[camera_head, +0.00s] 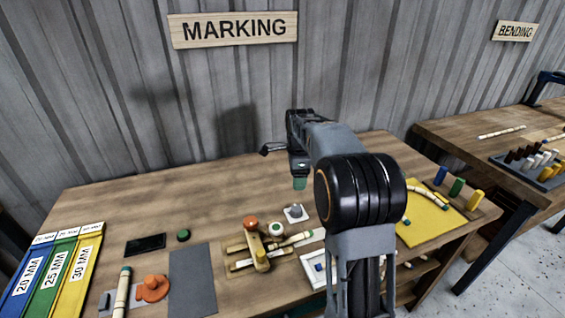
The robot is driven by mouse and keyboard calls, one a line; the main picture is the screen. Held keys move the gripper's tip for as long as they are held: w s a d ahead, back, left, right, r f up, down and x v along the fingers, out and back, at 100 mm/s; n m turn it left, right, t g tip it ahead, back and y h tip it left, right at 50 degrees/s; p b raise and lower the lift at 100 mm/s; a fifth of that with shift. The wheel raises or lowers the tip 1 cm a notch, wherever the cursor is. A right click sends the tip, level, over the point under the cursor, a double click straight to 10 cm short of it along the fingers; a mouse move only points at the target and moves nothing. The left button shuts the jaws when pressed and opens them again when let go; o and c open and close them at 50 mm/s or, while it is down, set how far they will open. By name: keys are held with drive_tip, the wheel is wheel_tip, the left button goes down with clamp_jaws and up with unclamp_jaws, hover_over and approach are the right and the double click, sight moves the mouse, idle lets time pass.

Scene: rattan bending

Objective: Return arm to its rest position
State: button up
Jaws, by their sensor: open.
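My arm rises from the bottom of the head view, right of centre, and reaches over the marking table (130,202). My gripper (283,158) is above the back middle of the table. One dark finger points left. The jaws are open, and I see nothing held in them. A small teal-green thing (299,183) shows just below the gripper; I cannot tell whether it touches it. Part of the table behind my arm is hidden.
On the table stand a wooden jig (255,250) with rattan pieces, an orange clamp (153,288), a grey mat (192,280), labelled colour strips (55,270) and a yellow mat (425,222). Coloured pegs (457,187) stand at right. The bending table (455,128) is beyond. The back left tabletop is clear.

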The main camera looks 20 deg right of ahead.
drive_tip(key=s+a+n+t, duration=0.1)
drive_tip(key=s+a+n, duration=0.2)
drive_tip(key=s+n, duration=0.4)
drive_tip(key=s+a+n+t+p, duration=0.1)
drive_tip(key=s+a+n, duration=0.2)
drive_tip(key=s+n, duration=0.4)
drive_tip(key=s+a+n+t, duration=0.1)
drive_tip(key=s+a+n, duration=0.3)
drive_tip(key=s+n, duration=0.3)
drive_tip(key=shift+s+f+t, duration=0.15)
drive_tip(key=shift+s+t, duration=0.15)
drive_tip(key=shift+s, duration=0.5)
